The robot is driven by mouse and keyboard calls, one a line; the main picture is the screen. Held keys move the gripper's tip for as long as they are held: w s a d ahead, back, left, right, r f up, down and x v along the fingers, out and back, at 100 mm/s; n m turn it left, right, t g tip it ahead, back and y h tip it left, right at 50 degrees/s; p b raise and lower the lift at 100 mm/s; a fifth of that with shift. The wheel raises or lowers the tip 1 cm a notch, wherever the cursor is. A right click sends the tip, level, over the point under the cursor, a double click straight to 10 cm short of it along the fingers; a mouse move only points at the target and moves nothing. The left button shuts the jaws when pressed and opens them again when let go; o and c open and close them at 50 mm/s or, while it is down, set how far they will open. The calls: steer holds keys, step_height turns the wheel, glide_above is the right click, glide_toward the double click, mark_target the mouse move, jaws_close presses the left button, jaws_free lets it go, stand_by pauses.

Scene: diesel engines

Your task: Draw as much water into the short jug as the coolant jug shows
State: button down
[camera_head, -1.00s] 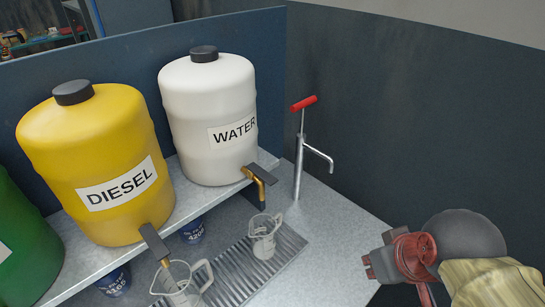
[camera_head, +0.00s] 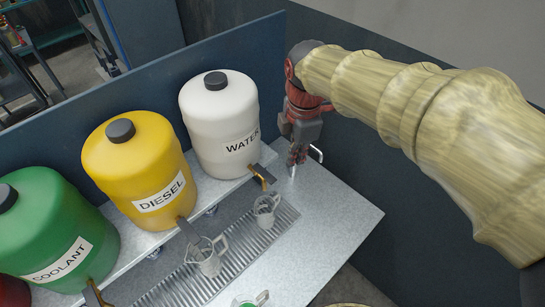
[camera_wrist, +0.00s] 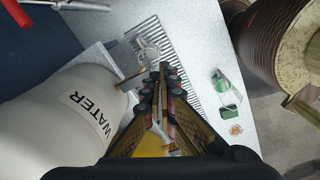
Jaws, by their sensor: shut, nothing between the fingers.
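The white WATER drum (camera_head: 222,130) stands on the raised shelf, its brass tap with a dark lever (camera_head: 262,175) facing front. A clear jug (camera_head: 266,212) stands upright on the grate under that tap; it also shows in the wrist view (camera_wrist: 148,53). A second clear jug (camera_head: 208,260) stands below the DIESEL tap. I cannot tell their relative heights. A jug with green liquid (camera_head: 250,300) is cut by the bottom edge; it shows in the wrist view (camera_wrist: 222,84), its level unclear. My gripper (camera_head: 296,160) is shut and empty, right of the WATER drum, above the bench.
The yellow DIESEL drum (camera_head: 135,170) and green COOLANT drum (camera_head: 50,225) stand left on the shelf. A metal pump, partly hidden by my gripper, has a red handle (camera_wrist: 14,14). The bench's right part (camera_head: 340,215) is clear, close to the dark wall.

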mark_target(272, 180)
steer(key=w+a+r+n+g+p, duration=0.1)
steer(key=w+a+r+n+p, duration=0.1)
steer(key=a+n+p, duration=0.3)
steer(key=shift+a+r, duration=0.4)
steer(key=shift+r, duration=0.1)
step_height(272, 180, down, 14)
steer(key=shift+p, duration=1.1)
